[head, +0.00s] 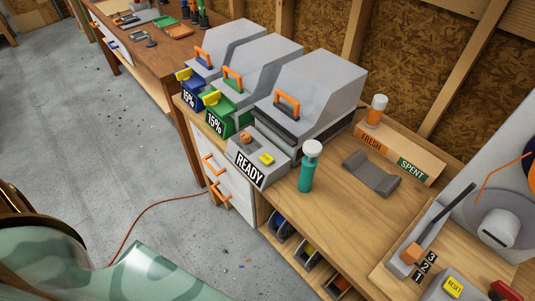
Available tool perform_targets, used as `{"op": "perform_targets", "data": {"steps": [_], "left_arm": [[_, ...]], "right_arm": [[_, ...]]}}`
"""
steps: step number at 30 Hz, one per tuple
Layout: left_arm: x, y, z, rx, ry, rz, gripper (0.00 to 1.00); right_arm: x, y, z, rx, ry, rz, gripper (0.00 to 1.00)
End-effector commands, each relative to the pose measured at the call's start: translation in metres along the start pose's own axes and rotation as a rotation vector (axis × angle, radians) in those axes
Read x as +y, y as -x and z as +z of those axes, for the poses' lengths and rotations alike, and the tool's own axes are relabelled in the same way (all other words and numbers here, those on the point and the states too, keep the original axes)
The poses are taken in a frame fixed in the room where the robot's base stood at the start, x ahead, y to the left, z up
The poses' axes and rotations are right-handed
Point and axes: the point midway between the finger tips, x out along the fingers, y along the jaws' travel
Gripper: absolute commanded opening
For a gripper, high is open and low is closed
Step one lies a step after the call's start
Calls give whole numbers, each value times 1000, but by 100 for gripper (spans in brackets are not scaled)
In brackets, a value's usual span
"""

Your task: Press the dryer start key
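A large grey machine (318,95) with an orange handle stands on the wooden bench. A low grey panel (250,147) at its front carries a READY label (247,169), an orange knob (246,137) and a yellow key (266,159). The machine looks like the dryer and the yellow key like its start key, though neither is named on it. The key is in plain view with nothing on it; I cannot tell whether it is pressed. Neither of my grippers shows in the head view.
A teal bottle with a white cap (308,165) stands just right of the panel. Two smaller grey machines (264,66) (226,45) with 15% labels stand to the left. A tray labelled FRESH and SPENT (400,151) and another yellow key (453,286) are at the right.

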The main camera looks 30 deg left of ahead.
Motion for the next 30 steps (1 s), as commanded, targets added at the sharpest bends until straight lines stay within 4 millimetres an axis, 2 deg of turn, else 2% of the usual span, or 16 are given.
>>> {"op": "perform_targets", "data": {"steps": [11,12,17,18,30], "left_arm": [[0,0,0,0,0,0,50],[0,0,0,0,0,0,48],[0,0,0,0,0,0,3],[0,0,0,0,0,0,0],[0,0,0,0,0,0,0]], "right_arm": [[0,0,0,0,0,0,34],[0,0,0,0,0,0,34],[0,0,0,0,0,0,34],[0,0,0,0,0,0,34],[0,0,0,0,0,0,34]]}}
